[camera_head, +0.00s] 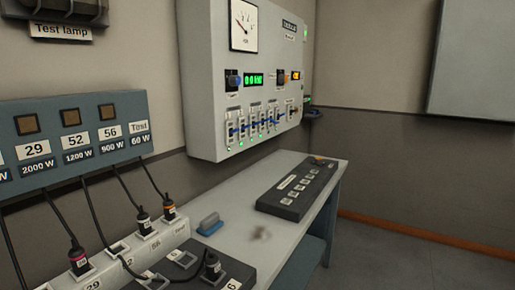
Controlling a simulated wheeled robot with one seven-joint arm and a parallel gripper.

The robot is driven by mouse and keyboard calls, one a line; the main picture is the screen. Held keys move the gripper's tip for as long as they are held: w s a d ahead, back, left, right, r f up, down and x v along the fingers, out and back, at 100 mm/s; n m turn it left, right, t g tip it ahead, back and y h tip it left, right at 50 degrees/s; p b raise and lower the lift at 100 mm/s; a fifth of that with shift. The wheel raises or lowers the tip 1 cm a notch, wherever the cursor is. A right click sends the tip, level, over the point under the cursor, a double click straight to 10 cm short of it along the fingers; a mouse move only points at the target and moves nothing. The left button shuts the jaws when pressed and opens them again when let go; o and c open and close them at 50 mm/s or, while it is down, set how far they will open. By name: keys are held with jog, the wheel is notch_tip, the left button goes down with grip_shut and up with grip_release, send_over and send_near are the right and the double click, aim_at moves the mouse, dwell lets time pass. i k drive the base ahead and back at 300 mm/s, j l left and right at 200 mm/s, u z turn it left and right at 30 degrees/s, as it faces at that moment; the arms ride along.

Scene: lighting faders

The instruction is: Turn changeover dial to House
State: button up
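A grey wall panel (212,50) carries two small dials in its middle row. One dial (233,80) is dark with blue and sits left of a green lit display. My gripper is not in view.
Below the dials is a row of blue faders (255,126). A grey table (292,165) holds a dark button console (296,190) and a blue block (209,223). Cables from a socket box (75,112) hang at the left. Floor is free at right.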

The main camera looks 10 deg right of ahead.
aim_at(282, 78)
jog(key=i+l, duration=0.25)
jog(key=i, duration=0.2)
jog(key=i+l, duration=0.25)
jog(key=i, duration=0.25)
jog(key=i+l, duration=0.25)
jog(key=i, duration=0.2)
jog(key=i+l, duration=0.2)
jog(key=i, duration=0.25)
